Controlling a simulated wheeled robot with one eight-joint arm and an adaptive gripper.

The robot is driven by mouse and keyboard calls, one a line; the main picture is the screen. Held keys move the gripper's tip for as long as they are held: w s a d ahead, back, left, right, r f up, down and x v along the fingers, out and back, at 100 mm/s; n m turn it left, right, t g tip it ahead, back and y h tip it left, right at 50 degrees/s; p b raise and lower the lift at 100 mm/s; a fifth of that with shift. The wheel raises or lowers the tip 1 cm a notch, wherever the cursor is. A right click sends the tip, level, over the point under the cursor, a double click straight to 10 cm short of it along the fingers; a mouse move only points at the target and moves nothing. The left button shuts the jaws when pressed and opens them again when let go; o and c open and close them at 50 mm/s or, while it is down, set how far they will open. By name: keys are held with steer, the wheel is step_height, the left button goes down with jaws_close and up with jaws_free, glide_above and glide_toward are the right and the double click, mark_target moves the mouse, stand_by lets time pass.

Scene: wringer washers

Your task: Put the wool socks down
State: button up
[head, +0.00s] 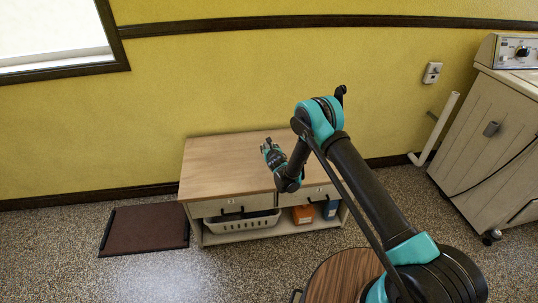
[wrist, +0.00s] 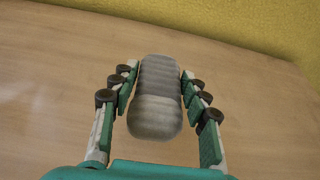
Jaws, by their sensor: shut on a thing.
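The wool socks are a grey, ribbed, rounded roll (wrist: 155,112) in the middle of the wrist view. My gripper (wrist: 159,75) is shut on them, with a finger along each side. In the head view my gripper (head: 270,150) is over the wooden top of a low cabinet (head: 222,157), towards the wall side of my arm. The socks cannot be made out there. The pale wooden top (wrist: 55,85) fills most of the wrist view beneath the socks. I cannot tell whether the socks touch it.
The cabinet top looks bare around my gripper. Its lower shelf holds a white basket (head: 240,224), an orange box (head: 303,214) and a blue box (head: 330,209). A brown mat (head: 145,228) lies left. A washer (head: 490,140) stands right. The yellow wall (head: 220,80) is behind.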

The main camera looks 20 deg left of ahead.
steer(key=shift+f, duration=2.15)
steer(key=o, duration=1.2)
steer(key=shift+f, duration=0.1)
steer(key=shift+c, duration=0.2)
